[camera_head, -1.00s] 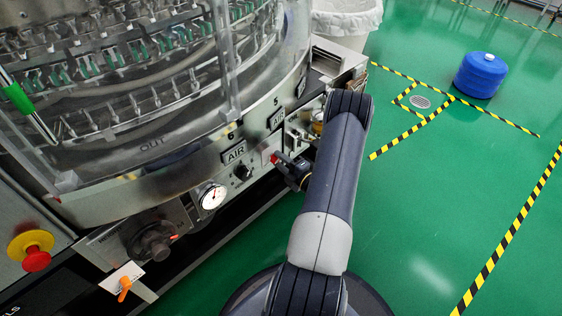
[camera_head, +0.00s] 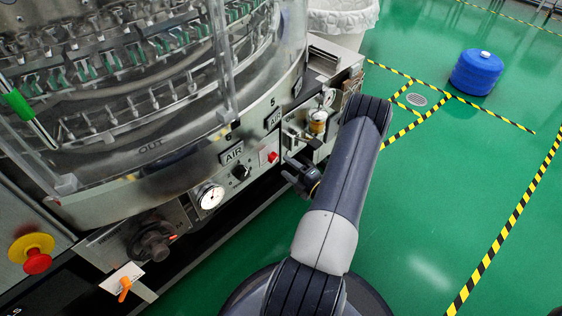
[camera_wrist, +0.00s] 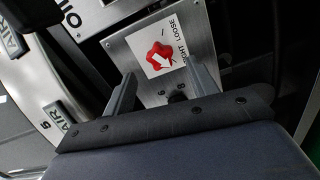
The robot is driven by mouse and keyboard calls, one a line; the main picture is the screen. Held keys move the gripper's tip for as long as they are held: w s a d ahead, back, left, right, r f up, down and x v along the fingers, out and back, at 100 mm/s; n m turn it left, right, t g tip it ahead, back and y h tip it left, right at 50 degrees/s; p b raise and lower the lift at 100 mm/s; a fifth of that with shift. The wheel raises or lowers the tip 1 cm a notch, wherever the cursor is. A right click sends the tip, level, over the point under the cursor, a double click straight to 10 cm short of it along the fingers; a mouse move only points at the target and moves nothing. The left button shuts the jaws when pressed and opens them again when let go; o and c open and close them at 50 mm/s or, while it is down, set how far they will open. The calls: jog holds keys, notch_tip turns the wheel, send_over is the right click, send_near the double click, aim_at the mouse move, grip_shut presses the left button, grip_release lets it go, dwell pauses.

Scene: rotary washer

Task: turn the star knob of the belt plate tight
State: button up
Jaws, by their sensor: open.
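The red star knob (camera_wrist: 160,56) sits on a white label with "TIGHT" and "LOOSE" lettering, and a white arrow shows on it. The label is on the metal belt plate (camera_wrist: 117,45) of the washer. In the head view the knob (camera_head: 272,156) is a small red spot on the machine's lower front. My gripper (camera_wrist: 163,72) is open and empty. In the wrist view its fingers are spread below and to either side of the knob. In the head view my gripper (camera_head: 289,168) is to the right of and below the knob, apart from it.
A black knob (camera_head: 241,172), an AIR label (camera_head: 232,153) and a pressure gauge (camera_head: 210,197) are left of the red knob. An amber-bowled fitting (camera_head: 318,122) stands above right, near my arm.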

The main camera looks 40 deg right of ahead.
aim_at(276, 159)
jog(key=s, duration=0.5)
jog(key=shift+s+d+p, duration=0.2)
jog(key=shift+s+p, duration=0.15)
jog(key=shift+s, duration=0.05)
jog(key=w, duration=0.3)
jog(key=w+b, duration=0.1)
jog(key=w, duration=0.3)
jog(key=w+a+b, duration=0.1)
jog(key=w, duration=0.3)
jog(key=shift+s, duration=0.1)
